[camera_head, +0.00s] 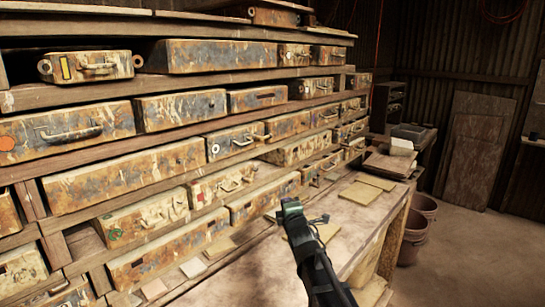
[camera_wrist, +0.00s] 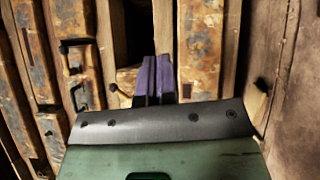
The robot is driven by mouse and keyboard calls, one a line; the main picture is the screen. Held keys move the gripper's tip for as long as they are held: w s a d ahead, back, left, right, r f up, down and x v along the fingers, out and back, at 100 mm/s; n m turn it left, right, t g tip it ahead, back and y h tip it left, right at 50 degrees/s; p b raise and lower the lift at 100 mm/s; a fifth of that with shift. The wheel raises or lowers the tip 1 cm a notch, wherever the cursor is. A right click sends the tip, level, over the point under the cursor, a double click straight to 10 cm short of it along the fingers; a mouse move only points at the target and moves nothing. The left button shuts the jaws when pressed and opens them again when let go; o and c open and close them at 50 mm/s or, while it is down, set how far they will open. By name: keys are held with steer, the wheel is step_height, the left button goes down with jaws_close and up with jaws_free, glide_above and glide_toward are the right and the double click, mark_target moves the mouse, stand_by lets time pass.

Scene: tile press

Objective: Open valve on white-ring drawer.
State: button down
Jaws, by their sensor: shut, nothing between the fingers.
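A rusty drawer (camera_head: 236,140) in the middle of the rack has a metal handle and a small pale ring mark (camera_head: 214,148) at its left end; it looks like the white-ring drawer. I cannot make out a valve on it. My gripper (camera_head: 291,206) is in front of the lower rack, above the bench, apart from that drawer. In the wrist view its purple fingers (camera_wrist: 154,78) are together with nothing between them. They point towards the rack's drawer fronts, which appear turned sideways. I cannot tell which drawer is directly ahead.
Other rusty drawers fill the rack, including one with a green mark (camera_head: 115,235) and one with an orange spot (camera_head: 8,143). A bench (camera_head: 345,232) with flat tan plates runs below. Buckets (camera_head: 414,244) stand on the floor at right. The space above the bench is mostly free.

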mark_target(266, 137)
step_height(266, 137, up, 8)
steer(key=s+a+n+t+y, duration=0.2)
steer(key=n+y, duration=0.5)
steer(key=n, duration=0.4)
steer(key=shift+s+a+n+t, duration=0.2)
steer(key=shift+a+n+t, duration=0.2)
steer(key=shift+t, duration=0.2)
steer(key=d+r+p+x, duration=0.1)
steer(key=d+p+x, duration=0.1)
steer(key=p+x, duration=0.6)
steer(key=x, duration=0.5)
steer(key=shift+d+r+p, duration=0.2)
steer(key=shift+r+p, duration=0.15)
steer(key=shift+p, duration=0.05)
steer(key=shift+s, duration=0.1)
